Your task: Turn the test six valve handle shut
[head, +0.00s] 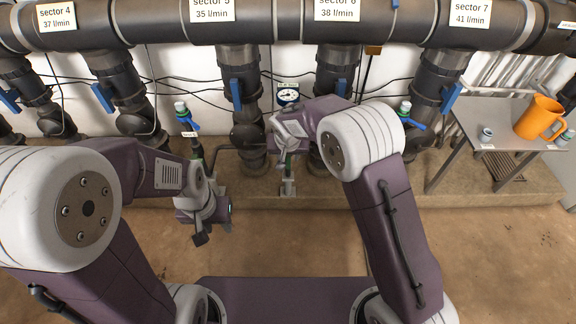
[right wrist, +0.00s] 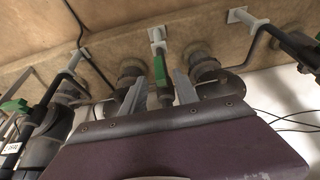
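In the right wrist view a green handle (right wrist: 161,70) on a grey pipe stub shows between the fingers of my right gripper (right wrist: 158,88). The fingers are apart, one on each side of the handle, with gaps visible. In the head view my right gripper (head: 287,150) is at the low pipework below a round gauge, and a bit of green handle (head: 289,160) shows beside it. The wrist hides most of that valve, and I cannot read a test six label. My left gripper (head: 211,232) hangs empty over the floor at centre left, its fingers apart.
A grey manifold pipe (head: 275,22) with sector labels runs across the top. Blue-handled valves (head: 236,95) hang on its down pipes. Another green handle (right wrist: 14,106) shows in the right wrist view. A metal table (head: 480,125) with an orange jug (head: 537,117) stands at right. The front floor is clear.

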